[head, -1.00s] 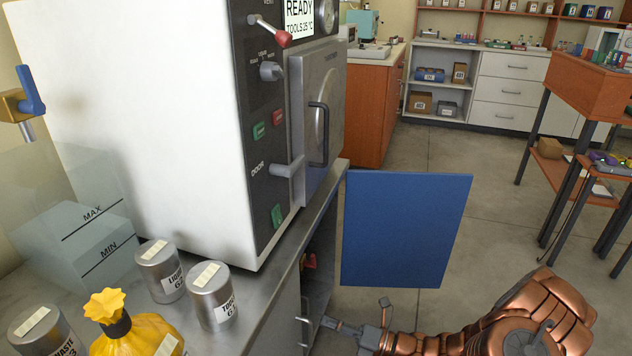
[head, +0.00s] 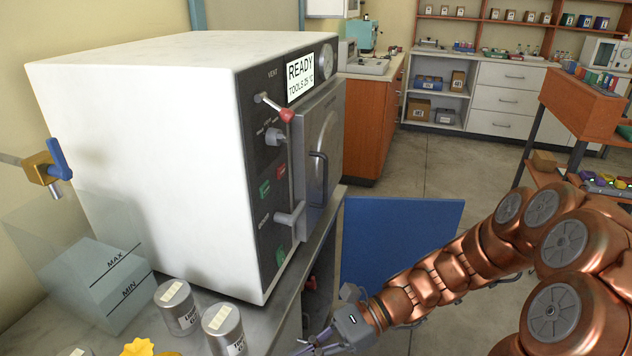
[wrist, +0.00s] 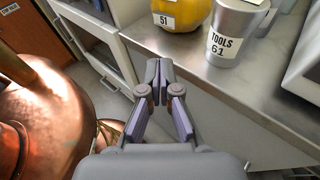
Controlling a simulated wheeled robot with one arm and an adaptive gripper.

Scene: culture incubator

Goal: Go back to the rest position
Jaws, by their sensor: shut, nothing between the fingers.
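My gripper (wrist: 154,82) is shut and empty in the wrist view, its fingertips together in front of the steel bench edge. In the head view my gripper (head: 308,347) is small at the bottom centre, beside the bench front and below the autoclave-like machine. My copper arm reaches to it from the right side of the picture. The fingers touch nothing that I can see.
The white machine (head: 150,130) reads READY, its door shut. A blue panel (head: 395,235) stands out beside the bench. Floor (head: 440,165) is clear beyond it.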

